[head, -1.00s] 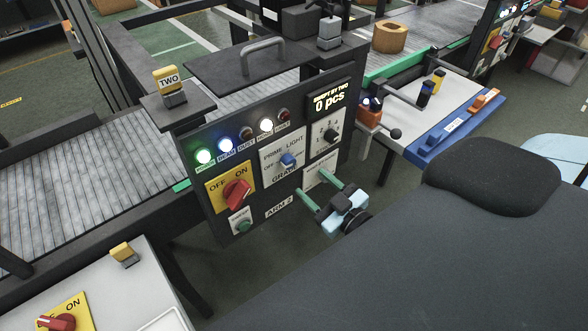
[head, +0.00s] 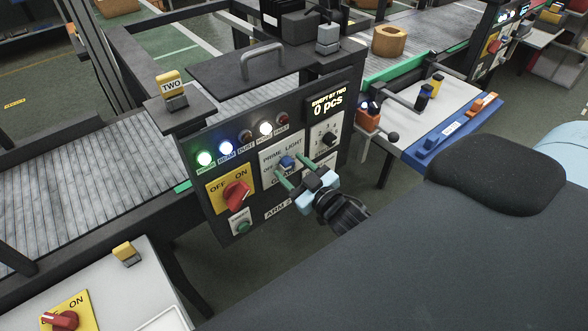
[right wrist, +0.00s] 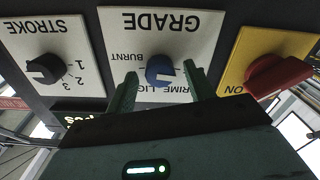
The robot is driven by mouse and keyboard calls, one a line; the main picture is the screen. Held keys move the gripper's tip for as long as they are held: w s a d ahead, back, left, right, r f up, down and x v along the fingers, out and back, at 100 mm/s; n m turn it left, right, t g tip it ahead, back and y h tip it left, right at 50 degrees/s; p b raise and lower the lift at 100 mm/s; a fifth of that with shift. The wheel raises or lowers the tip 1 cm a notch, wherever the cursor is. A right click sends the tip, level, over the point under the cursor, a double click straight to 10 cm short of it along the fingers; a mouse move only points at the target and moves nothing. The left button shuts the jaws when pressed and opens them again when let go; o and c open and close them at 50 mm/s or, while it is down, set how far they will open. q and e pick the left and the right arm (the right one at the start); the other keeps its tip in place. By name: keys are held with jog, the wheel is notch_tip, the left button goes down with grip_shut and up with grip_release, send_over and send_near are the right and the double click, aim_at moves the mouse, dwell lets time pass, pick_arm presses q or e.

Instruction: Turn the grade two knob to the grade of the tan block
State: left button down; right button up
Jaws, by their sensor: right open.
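The blue grade knob (head: 287,162) is on a white plate marked PRIME and LIGHT, on the dark panel of station two. In the right wrist view the knob (right wrist: 160,70) shows upside down below the words GRADE and BURNT. I cannot tell which grade it points to. My right gripper (head: 293,168) is open, its green fingers pointing at the plate, one on each side of the knob. Contact is not clear. A tan block (head: 390,39) with a dark hollow sits on the conveyor at the upper right. My left gripper is not in view.
A red OFF/ON switch (head: 237,194) is left of the grade plate. A black STROKE knob (head: 329,139) is to its right. Lit lamps and a "0 pcs" display (head: 328,105) are above. A handled lid (head: 262,60) tops the panel.

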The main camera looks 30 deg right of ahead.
jog(key=c, duration=1)
jog(key=shift+o, duration=0.2)
jog(key=shift+r+m, duration=0.1)
jog(key=shift+m, duration=0.5)
jog(key=shift+m+p, duration=0.7)
jog(key=shift+m, duration=0.5)
jog(key=m, duration=0.3)
jog(key=shift+p, duration=0.35)
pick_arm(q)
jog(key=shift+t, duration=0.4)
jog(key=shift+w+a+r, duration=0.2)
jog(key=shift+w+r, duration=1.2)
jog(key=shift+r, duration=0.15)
pick_arm(e)
jog(key=shift+m, duration=2.2)
jog(key=o, duration=1)
jog(key=shift+c, duration=0.2)
